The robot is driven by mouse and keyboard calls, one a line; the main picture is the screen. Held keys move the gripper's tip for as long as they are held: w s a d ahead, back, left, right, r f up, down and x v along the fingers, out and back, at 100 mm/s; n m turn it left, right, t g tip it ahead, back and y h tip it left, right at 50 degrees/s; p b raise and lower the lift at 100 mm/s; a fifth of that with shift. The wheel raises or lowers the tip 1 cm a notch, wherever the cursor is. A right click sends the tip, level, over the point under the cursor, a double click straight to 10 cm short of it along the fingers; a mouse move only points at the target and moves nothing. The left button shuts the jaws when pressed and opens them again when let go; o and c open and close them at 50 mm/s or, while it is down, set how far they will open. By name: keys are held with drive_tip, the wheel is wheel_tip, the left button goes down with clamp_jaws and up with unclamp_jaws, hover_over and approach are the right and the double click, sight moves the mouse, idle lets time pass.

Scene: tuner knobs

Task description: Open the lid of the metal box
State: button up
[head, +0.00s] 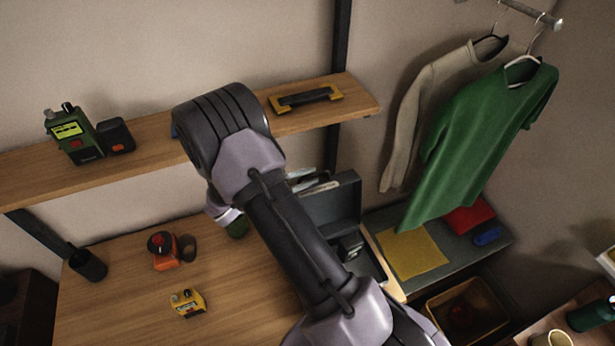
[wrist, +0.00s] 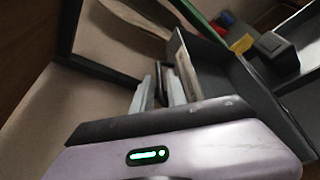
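The metal box (head: 372,266) is dark grey and stands at the right end of the wooden desk, partly hidden behind my arm. Its lid (head: 338,207) is raised and stands steeply up, so the inside shows with dark items in it. A pale label is near the lid's upper edge.
An orange-red device (head: 165,250) and a yellow device (head: 187,302) are on the desk (head: 110,310). A wall shelf (head: 150,140) runs above, holding a green meter (head: 77,140) and a yellow-black handle (head: 305,98). A green shirt (head: 470,145) hangs right of the box.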

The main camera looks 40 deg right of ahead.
clamp_jaws()
idle(1.4)
